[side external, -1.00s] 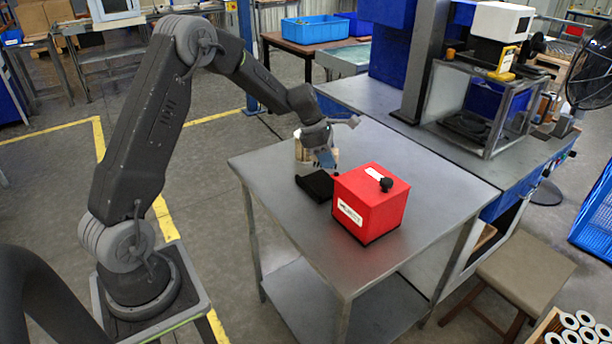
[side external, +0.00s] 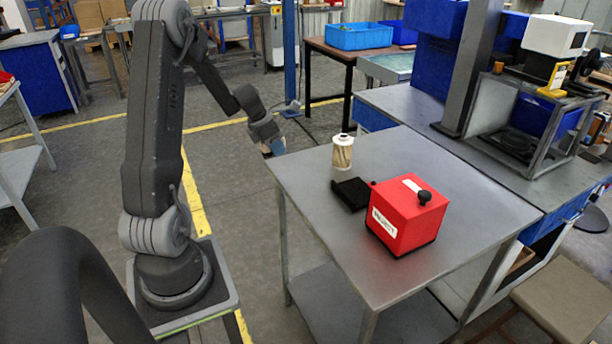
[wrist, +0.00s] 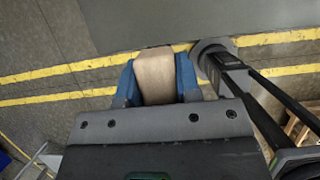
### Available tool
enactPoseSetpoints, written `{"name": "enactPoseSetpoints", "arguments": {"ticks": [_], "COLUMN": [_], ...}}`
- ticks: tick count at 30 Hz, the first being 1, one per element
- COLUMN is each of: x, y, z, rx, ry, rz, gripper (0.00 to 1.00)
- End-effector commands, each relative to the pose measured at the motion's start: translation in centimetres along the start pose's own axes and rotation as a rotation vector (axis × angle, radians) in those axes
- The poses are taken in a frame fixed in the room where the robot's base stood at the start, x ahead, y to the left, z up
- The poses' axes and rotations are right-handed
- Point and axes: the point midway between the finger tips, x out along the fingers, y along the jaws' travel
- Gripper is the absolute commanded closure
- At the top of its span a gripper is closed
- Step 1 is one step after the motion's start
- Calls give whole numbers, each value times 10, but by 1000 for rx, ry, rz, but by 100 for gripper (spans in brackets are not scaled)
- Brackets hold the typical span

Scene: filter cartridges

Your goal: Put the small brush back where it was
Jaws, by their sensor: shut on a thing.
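My gripper (side external: 272,147) is off the left edge of the metal table (side external: 470,190), above the floor. In the wrist view, its two blue fingers (wrist: 157,78) are shut on a tan, wood-like block (wrist: 154,68), which I take to be the small brush; no bristles show. In the side view the held piece is small and mostly hidden by the gripper. A cream filter cartridge (side external: 343,150) with a white top stands upright on the table. A flat black holder (side external: 351,194) lies in front of it, beside a red box (side external: 407,215) with a black knob.
The front and right of the tabletop are bare. A workbench with a clear-sided enclosure (side external: 525,130) stands behind it at the right. A stool (side external: 570,300) is at the lower right. Yellow lines (side external: 195,200) mark the open floor.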

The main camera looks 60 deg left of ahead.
Motion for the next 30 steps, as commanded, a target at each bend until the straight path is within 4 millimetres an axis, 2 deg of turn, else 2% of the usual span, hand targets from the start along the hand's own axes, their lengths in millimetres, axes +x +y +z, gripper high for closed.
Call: {"name": "enactPoseSetpoints", "arguments": {"ticks": [1,6,13,17,25,30], "x": [12,46,76,83,114,118], "y": [-6,-23,-37,-39,-40,-39], "z": [8,30,52,55,42,39], "rx": [4,6,2,1,0,1], "ry": [2,2,0,0,2,1], "rz": [-5,-4,-1,-1,-3,1], "gripper": [94,94,94,94,94,94]}}
